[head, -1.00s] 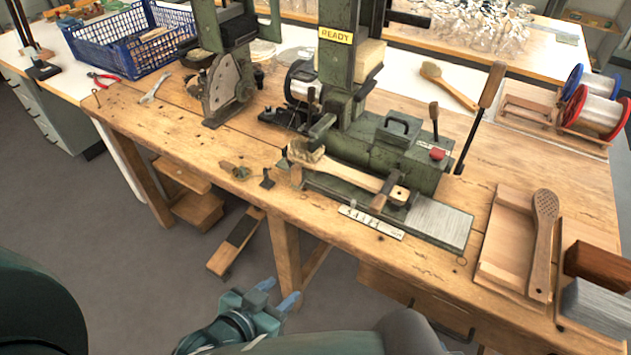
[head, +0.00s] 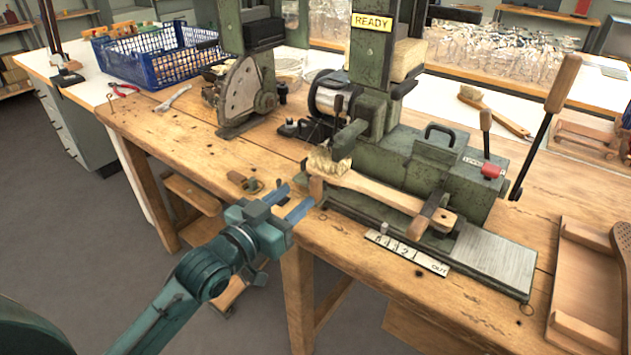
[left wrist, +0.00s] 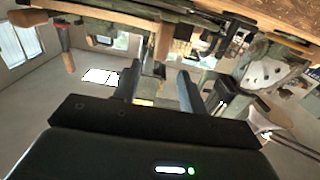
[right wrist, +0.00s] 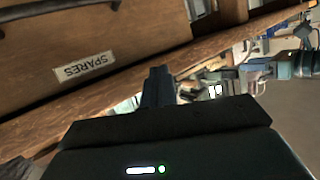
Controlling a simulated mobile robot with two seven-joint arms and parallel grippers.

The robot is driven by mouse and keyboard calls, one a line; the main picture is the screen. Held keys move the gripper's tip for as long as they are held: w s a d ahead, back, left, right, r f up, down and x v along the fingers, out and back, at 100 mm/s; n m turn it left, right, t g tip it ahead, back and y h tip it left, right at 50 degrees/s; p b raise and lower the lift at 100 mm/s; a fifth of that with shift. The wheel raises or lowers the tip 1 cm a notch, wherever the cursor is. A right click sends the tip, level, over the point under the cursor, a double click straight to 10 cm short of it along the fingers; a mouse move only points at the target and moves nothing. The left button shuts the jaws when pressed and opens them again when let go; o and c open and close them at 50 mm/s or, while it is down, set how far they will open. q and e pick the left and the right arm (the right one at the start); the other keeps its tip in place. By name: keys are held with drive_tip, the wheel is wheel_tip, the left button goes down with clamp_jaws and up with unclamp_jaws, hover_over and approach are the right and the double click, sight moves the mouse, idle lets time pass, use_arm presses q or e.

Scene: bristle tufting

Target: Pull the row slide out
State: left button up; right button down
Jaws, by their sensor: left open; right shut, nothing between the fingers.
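The green tufting machine (head: 440,150) stands on the bench with a READY plate. A wooden brush (head: 375,190) with a tuft of bristles at its left end lies along its front, held by a clamp block. Below it is a white number scale (head: 408,252) ending in OUT, with a small pointer at its left part; I cannot clearly tell the row slide from its bed. My left gripper (head: 293,202) is open and empty at the bench's front edge, left of the brush; its fingers show in the left wrist view (left wrist: 158,88). My right gripper (right wrist: 158,88) is shut and empty.
A drawer labelled SPARES (right wrist: 85,67) is close to my right gripper. A small wood-and-metal part (head: 243,182) lies near my left gripper. A tall lever (head: 545,125) rises at the machine's right. A wooden tray (head: 585,290) lies farther right, a blue basket (head: 160,60) at the back left.

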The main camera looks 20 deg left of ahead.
sight(313, 183)
use_arm(q)
drive_tip(key=x, duration=0.7)
drive_tip(key=shift+w+d+f, duration=0.1)
drive_tip(key=shift+w+d, duration=0.05)
drive_tip(key=shift+w, duration=0.2)
drive_tip(key=shift+c, duration=0.2)
clamp_jaws()
